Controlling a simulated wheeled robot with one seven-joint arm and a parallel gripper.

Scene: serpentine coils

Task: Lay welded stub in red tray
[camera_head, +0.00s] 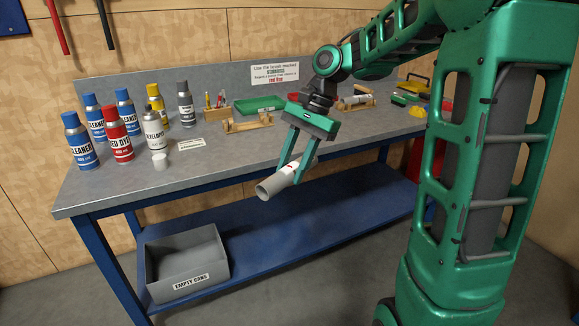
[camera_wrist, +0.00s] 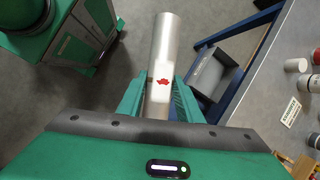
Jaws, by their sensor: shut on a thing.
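My gripper (camera_head: 300,178) is shut on the welded stub (camera_head: 272,187), a grey metal tube with a white band and a red mark. It holds the stub tilted in the air, in front of the bench's front edge and clear of the bench. In the wrist view the stub (camera_wrist: 166,45) points away between the fingers (camera_wrist: 159,98), with the red blotch on its white band.
Spray cans and bottles (camera_head: 119,138) crowd the bench's left end. A wooden cradle (camera_head: 262,124) and green tray (camera_head: 262,103) stand mid-bench. Another wooden rack (camera_head: 364,97) holds a tube farther right. A grey "empty cans" bin (camera_head: 188,283) sits on the lower shelf.

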